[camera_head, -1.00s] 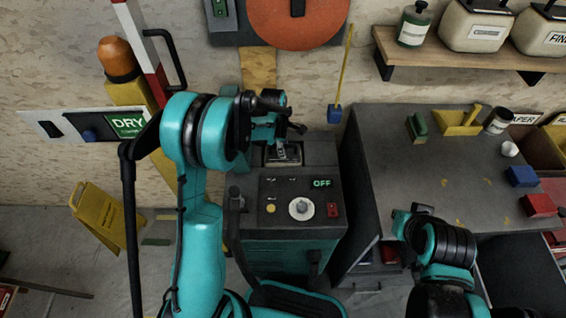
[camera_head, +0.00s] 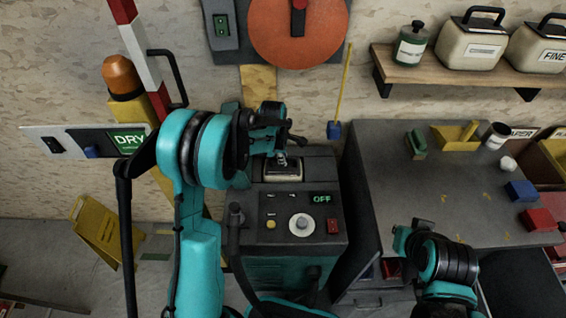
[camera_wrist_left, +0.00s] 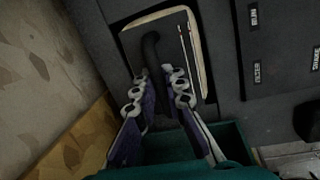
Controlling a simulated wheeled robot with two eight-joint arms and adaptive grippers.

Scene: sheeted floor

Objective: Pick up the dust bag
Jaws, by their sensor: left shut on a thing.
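A flat, cream-edged dark piece with a black loop handle, which I take to be the dust bag (camera_head: 284,175), sits at the top of the grey and teal machine (camera_head: 262,218). It also shows in the left wrist view (camera_wrist_left: 197,48). My left gripper (camera_head: 281,159) is above it, at its handle. In the left wrist view the two fingers (camera_wrist_left: 158,86) are on either side of the black handle, shut on it. The bag's lower part is hidden in the machine.
The machine's front panel (camera_head: 270,240) has a knob and a lit OFF sign. A grey workbench (camera_head: 400,185) with small blocks stands to the right. A shelf (camera_head: 455,70) with containers is above it. A yellow floor sign (camera_head: 100,230) stands at the left.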

